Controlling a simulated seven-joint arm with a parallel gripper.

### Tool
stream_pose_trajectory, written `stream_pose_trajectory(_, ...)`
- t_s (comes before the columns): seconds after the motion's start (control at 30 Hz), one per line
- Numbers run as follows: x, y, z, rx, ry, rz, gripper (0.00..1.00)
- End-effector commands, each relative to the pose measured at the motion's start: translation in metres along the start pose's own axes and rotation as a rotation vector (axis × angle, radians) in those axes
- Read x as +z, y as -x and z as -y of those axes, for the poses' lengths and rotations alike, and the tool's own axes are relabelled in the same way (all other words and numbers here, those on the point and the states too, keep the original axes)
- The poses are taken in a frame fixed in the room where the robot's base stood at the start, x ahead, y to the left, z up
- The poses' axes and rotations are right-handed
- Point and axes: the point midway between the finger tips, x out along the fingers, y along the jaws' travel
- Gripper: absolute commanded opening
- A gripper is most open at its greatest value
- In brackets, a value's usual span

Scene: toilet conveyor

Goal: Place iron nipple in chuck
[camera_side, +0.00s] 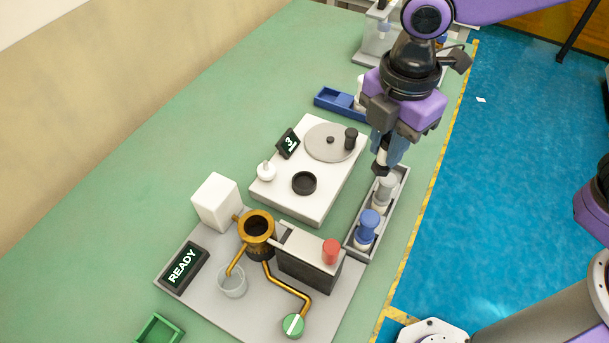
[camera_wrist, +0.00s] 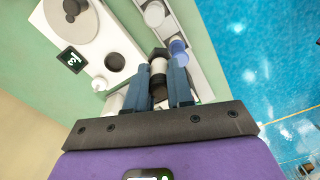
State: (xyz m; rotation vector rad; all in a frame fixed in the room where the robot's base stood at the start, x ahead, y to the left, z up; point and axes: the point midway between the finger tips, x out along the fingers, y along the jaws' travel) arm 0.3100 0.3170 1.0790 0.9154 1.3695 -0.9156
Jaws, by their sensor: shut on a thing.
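My gripper (camera_side: 386,150) is shut on a small dark and pale cylindrical piece (camera_side: 382,160), which I take for the iron nipple. In the wrist view the piece (camera_wrist: 158,68) sits between the two blue fingers, with a black end. It is above the far end of a grey tray (camera_side: 398,208); I cannot tell whether it touches the tray. A white device (camera_side: 318,205) stands left of the gripper. It carries a grey disc (camera_side: 325,141), a black ring-shaped holder (camera_side: 304,183) and a small display. I cannot tell which part is the chuck.
A grey-white bottle (camera_side: 385,190) and a blue-capped bottle (camera_side: 367,225) stand in the tray. A white knob (camera_side: 266,171) stands on the device. In front is a grey station with a brass pot (camera_side: 257,229), pipes, a red button (camera_side: 331,250) and a READY display (camera_side: 184,265). Green table is free at left.

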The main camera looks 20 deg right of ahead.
Motion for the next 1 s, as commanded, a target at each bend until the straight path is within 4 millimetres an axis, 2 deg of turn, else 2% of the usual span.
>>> stream_pose_trajectory(0.5,-0.034,-0.040,-0.081,-0.001,-0.001,0.001,0.00)
stream_pose_trajectory(0.8,-0.047,-0.083,-0.112,-0.001,0.000,0.000,0.00)
stream_pose_trajectory(1.0,-0.051,-0.092,-0.120,0.001,0.000,0.000,0.00)
